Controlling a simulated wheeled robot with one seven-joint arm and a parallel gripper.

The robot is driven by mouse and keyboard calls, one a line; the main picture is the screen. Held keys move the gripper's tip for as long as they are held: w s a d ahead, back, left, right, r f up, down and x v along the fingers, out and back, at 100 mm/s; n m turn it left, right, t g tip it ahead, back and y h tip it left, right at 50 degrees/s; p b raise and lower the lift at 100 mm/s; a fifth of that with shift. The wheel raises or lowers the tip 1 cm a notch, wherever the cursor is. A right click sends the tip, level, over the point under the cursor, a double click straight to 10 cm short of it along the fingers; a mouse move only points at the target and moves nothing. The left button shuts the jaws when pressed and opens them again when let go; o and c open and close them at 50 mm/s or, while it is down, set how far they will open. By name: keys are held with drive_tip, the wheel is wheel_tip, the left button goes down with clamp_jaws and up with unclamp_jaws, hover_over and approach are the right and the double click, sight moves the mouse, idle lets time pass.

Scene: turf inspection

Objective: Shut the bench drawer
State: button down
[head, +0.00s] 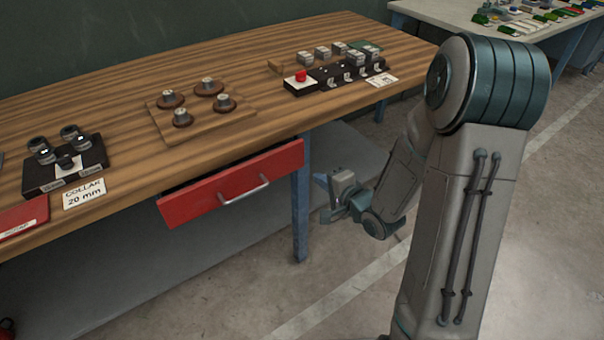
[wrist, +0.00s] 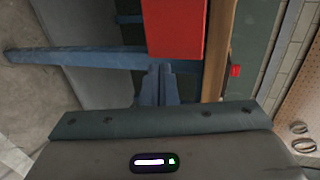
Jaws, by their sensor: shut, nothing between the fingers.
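The red bench drawer (head: 232,184) with a pale bar handle (head: 245,190) sits under the wooden bench top. In the head view its front stands a little out from the bench edge, so it is partly open. In the wrist view the red drawer (wrist: 176,26) is at the top, just beyond my fingertips. My gripper (head: 328,196) is right of the drawer and the blue bench leg, at about drawer height or slightly below. In the wrist view the fingers of my gripper (wrist: 160,70) are together and empty. Contact with the drawer cannot be told.
The blue bench leg (head: 300,215) stands between the drawer and my gripper in the head view. The bench top (head: 130,115) carries a wooden board of discs (head: 203,120), a black fixture with a red button (head: 300,76) and a collar block. Open floor lies in front.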

sight(295, 158)
drive_tip(key=shift+f+b, duration=0.3)
drive_tip(key=shift+b, duration=0.15)
drive_tip(key=x, duration=0.5)
drive_tip(key=r+x, duration=0.1)
drive_tip(key=x, duration=0.1)
drive_tip(key=shift+w+a, duration=0.2)
drive_tip(key=shift+w, duration=0.1)
drive_tip(key=shift+w+a, duration=0.35)
drive_tip(key=shift+w, duration=0.3)
drive_tip(key=w+a, duration=0.2)
drive_tip(key=w, duration=0.1)
drive_tip(key=shift+w+a, duration=0.15)
drive_tip(key=shift+w, duration=0.2)
drive_tip(key=shift+a+r, duration=0.1)
drive_tip(key=shift+r, duration=0.1)
drive_tip(key=shift+w, duration=0.1)
